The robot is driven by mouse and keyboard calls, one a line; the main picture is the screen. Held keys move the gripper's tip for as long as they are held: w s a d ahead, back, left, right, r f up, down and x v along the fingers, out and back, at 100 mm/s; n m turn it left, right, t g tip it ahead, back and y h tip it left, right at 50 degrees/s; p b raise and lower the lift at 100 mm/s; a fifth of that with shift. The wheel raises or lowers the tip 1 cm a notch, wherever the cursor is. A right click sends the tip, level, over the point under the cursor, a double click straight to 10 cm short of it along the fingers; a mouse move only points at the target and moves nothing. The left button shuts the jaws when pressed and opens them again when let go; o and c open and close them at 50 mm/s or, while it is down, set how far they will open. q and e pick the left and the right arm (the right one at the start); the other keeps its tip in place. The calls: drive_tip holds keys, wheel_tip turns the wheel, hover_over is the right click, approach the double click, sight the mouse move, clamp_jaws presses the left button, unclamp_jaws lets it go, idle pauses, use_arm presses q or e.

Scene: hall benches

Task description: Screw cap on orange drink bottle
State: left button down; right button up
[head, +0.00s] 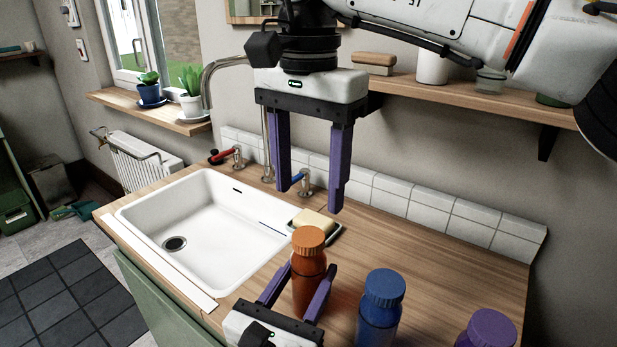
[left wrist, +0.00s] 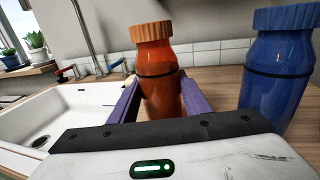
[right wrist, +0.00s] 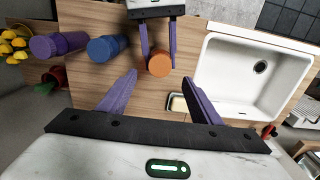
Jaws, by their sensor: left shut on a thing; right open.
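The orange drink bottle (head: 308,283) stands upright on the wooden counter, right of the sink. Its orange cap (head: 309,240) sits on top of the neck; whether it is tight cannot be told. In the left wrist view the bottle (left wrist: 160,85) stands between the fingers. My left gripper (head: 295,285) is shut on the bottle's body, below the cap. My right gripper (head: 311,205) is open and empty, fingers pointing down, above the counter behind the bottle. In the right wrist view the orange cap (right wrist: 160,64) lies beyond and between the fingertips.
A blue bottle (head: 380,310) and a purple bottle (head: 487,332) stand to the right. A soap bar (head: 313,221) on a dish lies behind the orange bottle. The white sink (head: 140,212), taps (head: 305,183) and tiled backsplash (head: 390,198) are close by. A wall shelf (head: 400,85) runs behind my right arm.

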sight(308, 235)
drive_tip(key=shift+f, duration=4.05)
drive_tip(key=c, duration=1.1)
